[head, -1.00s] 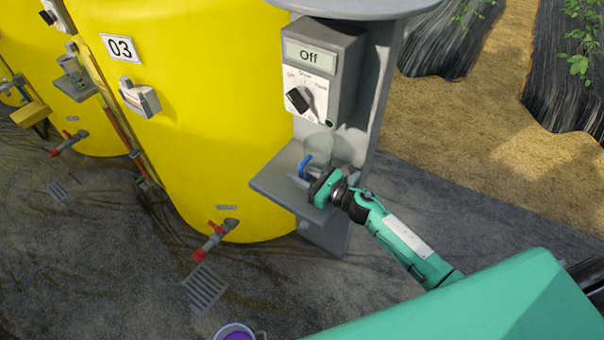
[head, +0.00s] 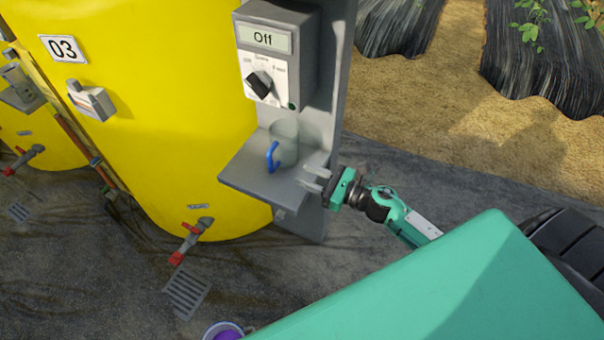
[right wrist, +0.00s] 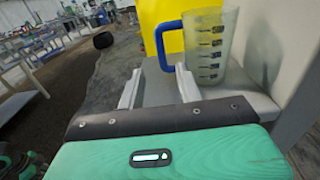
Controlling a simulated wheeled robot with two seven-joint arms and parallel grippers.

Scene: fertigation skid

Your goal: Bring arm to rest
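My right gripper (head: 318,180) is open and empty at the right edge of the grey shelf (head: 240,180). Its two fingers are apart, with nothing between them, and in the right wrist view the gripper (right wrist: 157,88) also shows its spread fingers. A clear measuring jug (head: 285,145) with a blue handle stands upright on the shelf, to the left of the gripper and apart from it. The jug (right wrist: 212,45) shows its dark scale marks in the right wrist view. My left gripper is not in view.
A grey control box (head: 275,50) reading "Off" is above the shelf. A yellow tank (head: 170,120) marked 03 stands to the left, with a red-handled valve (head: 190,240) low down. A bucket with purple contents (head: 224,331) is at the bottom edge. Open ground lies right of the post.

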